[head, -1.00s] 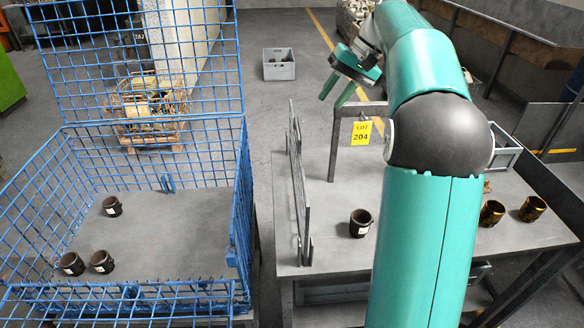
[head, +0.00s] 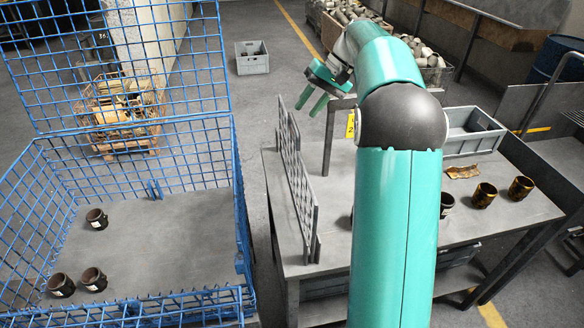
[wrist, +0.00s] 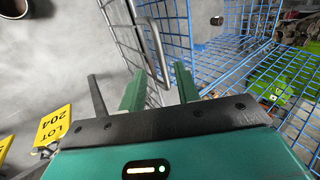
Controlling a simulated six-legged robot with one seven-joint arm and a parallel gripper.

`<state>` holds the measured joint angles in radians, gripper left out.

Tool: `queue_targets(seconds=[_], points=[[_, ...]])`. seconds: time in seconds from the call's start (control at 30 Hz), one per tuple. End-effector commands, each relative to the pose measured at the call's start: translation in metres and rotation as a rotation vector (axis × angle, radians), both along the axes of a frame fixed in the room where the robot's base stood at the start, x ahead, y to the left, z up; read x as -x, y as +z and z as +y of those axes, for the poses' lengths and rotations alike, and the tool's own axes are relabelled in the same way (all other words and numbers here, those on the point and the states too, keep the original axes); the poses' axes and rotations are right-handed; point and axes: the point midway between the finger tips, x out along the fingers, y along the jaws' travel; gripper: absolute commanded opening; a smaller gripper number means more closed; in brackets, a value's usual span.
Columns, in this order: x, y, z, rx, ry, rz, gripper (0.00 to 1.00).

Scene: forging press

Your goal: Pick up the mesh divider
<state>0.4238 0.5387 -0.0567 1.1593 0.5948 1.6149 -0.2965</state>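The mesh divider (head: 299,190) is a grey slotted panel standing upright along the left side of the grey table. My gripper (head: 309,104) is above the table, beside the far upper end of the divider and a little to its right. In the wrist view, my gripper (wrist: 160,88) has its two green fingers spread apart with nothing held. Grey bars of the divider (wrist: 128,38) show beyond and between the fingertips. Contact is not visible.
A blue wire cage (head: 240,190) holding several dark cups (head: 93,279) stands left of the table (head: 277,165). A yellow LOT 204 tag (wrist: 53,125) hangs near my gripper. A grey crate (head: 470,132) and brown cups (head: 484,195) are at the table's right.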

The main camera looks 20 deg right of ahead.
Motion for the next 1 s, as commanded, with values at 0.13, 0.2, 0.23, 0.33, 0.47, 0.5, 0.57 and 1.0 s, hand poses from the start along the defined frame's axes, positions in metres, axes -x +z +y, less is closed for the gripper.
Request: queue_targets(seconds=[0.13,0.2,0.23,0.33,0.47,0.5,0.57,1.0], points=[[-0.003,-0.015,0.009,0.000,-0.002,0.000,0.32],[-0.004,-0.019,0.012,0.000,-0.002,0.000,0.32],[-0.004,-0.020,0.013,0.000,-0.002,0.000,0.32],[-0.008,-0.028,0.020,0.000,-0.002,0.001,0.32],[-0.014,-0.045,0.033,0.000,-0.002,0.001,0.32],[-0.015,-0.049,0.036,-0.001,-0.002,0.001,0.32],[-0.015,-0.055,0.039,0.000,-0.003,0.001,0.32],[-0.016,-0.060,0.042,0.001,-0.004,-0.001,0.05]])
